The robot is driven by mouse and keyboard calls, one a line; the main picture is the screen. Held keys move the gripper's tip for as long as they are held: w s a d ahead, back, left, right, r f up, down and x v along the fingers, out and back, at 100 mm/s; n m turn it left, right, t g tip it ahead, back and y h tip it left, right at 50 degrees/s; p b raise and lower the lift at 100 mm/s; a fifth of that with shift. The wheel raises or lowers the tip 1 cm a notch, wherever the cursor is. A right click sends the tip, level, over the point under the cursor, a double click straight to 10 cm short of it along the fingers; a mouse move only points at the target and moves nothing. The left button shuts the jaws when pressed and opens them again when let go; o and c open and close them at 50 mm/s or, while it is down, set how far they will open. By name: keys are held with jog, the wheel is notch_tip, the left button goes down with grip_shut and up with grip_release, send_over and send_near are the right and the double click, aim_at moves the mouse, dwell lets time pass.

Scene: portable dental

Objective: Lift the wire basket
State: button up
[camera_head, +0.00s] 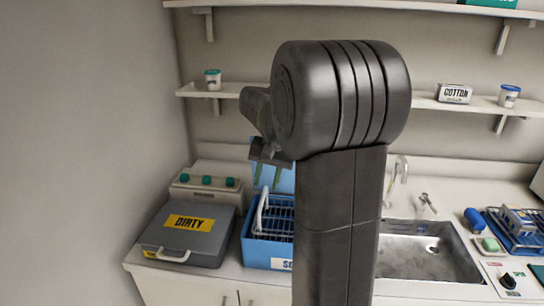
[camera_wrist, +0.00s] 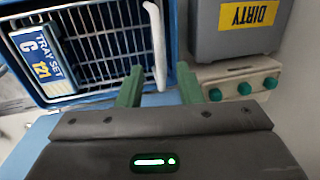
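The wire basket (camera_head: 280,218) sits inside a blue tub (camera_head: 258,251), with its white handle (camera_head: 260,214) standing up on the left side; my arm hides its right part. In the wrist view the basket (camera_wrist: 108,42) shows as a silver grid with a blue "TRAY SET C 121" tag (camera_wrist: 42,58). The handle (camera_wrist: 155,45) is a pale bar there, just beyond my fingers. My gripper (camera_head: 267,178) hangs above the back of the tub.
A grey case marked "DIRTY" (camera_head: 187,235) stands left of the tub. Behind it is a white box with green knobs (camera_head: 205,186). A light blue panel (camera_head: 284,178) rises behind the basket. A sink (camera_head: 425,255) lies right, and a shelf (camera_head: 425,99) runs above.

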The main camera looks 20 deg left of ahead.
aim_at(264, 198)
notch_tip(264, 198, up, 10)
jog(key=d, duration=0.1)
jog(key=shift+w+d+f, duration=0.25)
jog(key=shift+d, duration=0.15)
jog(key=a+f, duration=0.1)
jog(key=f, duration=0.9)
jog(key=a+f, duration=0.1)
jog(key=f, duration=0.4)
jog(key=shift+s+a+b, duration=0.3)
jog(key=shift+s+b, duration=0.05)
jog(key=shift+f+b, duration=0.35)
jog(key=shift+f, duration=0.2)
